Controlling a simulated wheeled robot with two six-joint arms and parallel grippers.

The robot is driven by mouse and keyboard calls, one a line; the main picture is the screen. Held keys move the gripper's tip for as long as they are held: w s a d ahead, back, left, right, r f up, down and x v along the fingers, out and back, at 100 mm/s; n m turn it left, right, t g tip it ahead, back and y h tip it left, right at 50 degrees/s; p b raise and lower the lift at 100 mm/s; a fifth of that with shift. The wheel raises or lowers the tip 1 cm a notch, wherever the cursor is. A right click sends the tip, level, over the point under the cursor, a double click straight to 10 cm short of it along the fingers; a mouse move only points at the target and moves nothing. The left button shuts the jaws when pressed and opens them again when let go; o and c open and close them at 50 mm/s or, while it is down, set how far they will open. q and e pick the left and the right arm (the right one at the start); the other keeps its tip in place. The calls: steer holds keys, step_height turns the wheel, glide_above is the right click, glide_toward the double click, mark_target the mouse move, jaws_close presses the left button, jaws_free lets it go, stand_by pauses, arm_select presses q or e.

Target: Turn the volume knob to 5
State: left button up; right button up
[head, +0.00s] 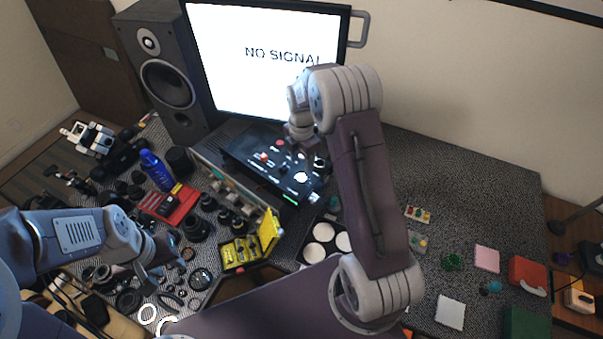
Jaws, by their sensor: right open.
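A black control box (262,160) with a red button, small knobs and a green light strip on its front edge sits on the desk below the monitor. A round white knob (300,177) is on its right part; no number or pointer can be read, and I cannot tell which control is the volume knob. My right gripper (304,143) is open above the box's right rear part, close to the knobs; the wrist partly hides its fingertips. My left gripper (162,274) hangs over small round parts at the lower left, away from the box. Its finger gap is unclear.
A monitor (262,60) reading "NO SIGNAL" and a speaker (165,75) stand behind. A blue bottle (156,170), red case (168,206), yellow case (240,252) and lens parts crowd the left. The desk's back right (470,190) is clear.

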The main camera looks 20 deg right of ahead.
mark_target(301, 177)
step_height(301, 177, down, 7)
steer(key=shift+w+r+p, duration=0.15)
steer(key=shift+r+p, duration=0.05)
steer(key=shift+p, duration=0.75)
steer(key=shift+f, duration=0.5)
jaws_close()
